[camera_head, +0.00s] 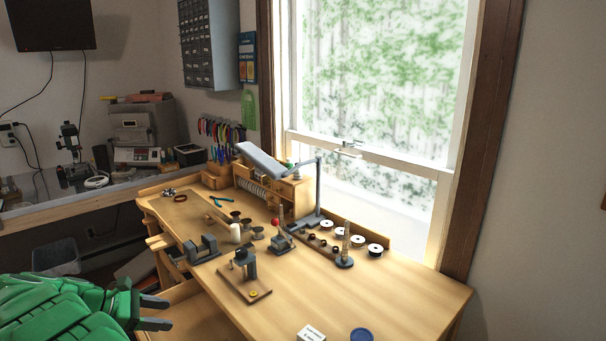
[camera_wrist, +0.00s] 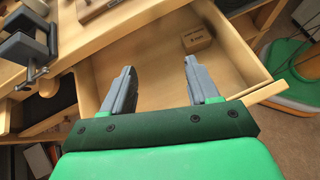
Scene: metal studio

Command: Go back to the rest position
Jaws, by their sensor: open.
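My gripper (camera_head: 153,312) is at the lower left of the head view, at the end of my green arm, beside the near left edge of the wooden workbench (camera_head: 400,295). Its two grey fingers are apart with nothing between them. In the wrist view my gripper (camera_wrist: 157,85) is open above an open wooden drawer (camera_wrist: 160,60). A small brown cardboard box (camera_wrist: 197,39) lies in the drawer, beyond the fingertips.
A grey vise (camera_head: 202,249) is clamped at the bench's left edge, near the drawer. A drill-press-like tool (camera_head: 246,265), a white box (camera_head: 311,333), a blue round lid (camera_head: 361,334) and a desk lamp (camera_head: 316,190) stand on the bench. The bench's right front is mostly clear.

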